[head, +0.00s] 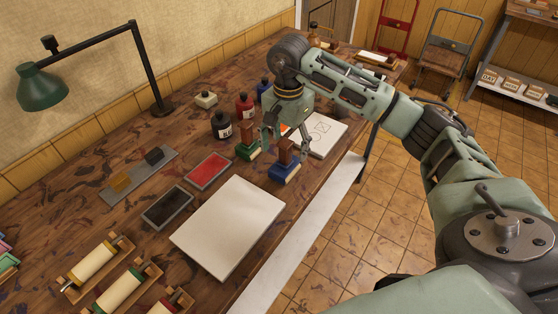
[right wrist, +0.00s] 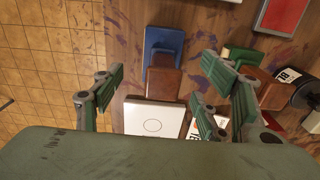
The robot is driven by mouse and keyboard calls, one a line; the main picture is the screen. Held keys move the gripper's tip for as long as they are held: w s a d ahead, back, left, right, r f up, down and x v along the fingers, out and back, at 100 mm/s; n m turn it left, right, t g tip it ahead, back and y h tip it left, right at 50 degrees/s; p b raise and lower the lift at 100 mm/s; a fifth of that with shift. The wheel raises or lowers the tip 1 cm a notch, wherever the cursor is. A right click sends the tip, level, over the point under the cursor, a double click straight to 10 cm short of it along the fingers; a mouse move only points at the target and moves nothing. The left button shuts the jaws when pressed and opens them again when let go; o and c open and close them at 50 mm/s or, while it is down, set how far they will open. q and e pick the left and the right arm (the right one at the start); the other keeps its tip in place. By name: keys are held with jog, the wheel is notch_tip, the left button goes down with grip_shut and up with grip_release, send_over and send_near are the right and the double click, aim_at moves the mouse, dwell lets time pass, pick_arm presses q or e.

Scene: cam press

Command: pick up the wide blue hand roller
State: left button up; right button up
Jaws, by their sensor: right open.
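The wide blue hand roller (head: 284,173), a blue body with an upright brown wooden handle, stands on the wooden table near its front edge. In the right wrist view its blue body (right wrist: 163,40) and brown handle (right wrist: 163,85) lie between the finger lines. My right gripper (head: 286,140) is open above and around the handle, with a finger on either side. Both fingers look apart from the handle in the right wrist view (right wrist: 163,88). My left gripper is not in view.
A narrower green hand tool (head: 247,152) stands close left of the blue one. A white sheet stack (head: 228,226) lies in front, and a red pad (head: 208,171) to the left.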

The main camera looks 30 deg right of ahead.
aim_at(285, 160)
jog(key=shift+s+f+p, duration=0.2)
jog(key=shift+f+p, duration=0.15)
jog(key=shift+f, duration=0.55)
jog(key=f+p, duration=0.1)
jog(key=f, duration=0.1)
jog(key=f+p, duration=0.1)
jog(key=f, duration=0.1)
jog(key=shift+w+a+f, duration=0.1)
jog(key=shift+w+f, duration=0.1)
jog(key=shift+f, duration=0.25)
grip_shut()
jog(key=shift+r+b, duration=0.35)
jog(key=r, duration=0.1)
jog(key=r+b, duration=0.1)
jog(key=r, duration=0.1)
jog(key=shift+s+d+r+b, duration=0.25)
jog(key=shift+d+r+b, duration=0.05)
jog(key=shift+b, duration=0.05)
jog(key=s+d+r+b, duration=0.3)
jog(key=s+r, duration=0.3)
jog(key=s, duration=0.4)
jog(key=shift+s+d+r, duration=0.2)
jog(key=shift+s+r, duration=0.05)
jog(key=shift+r, duration=0.15)
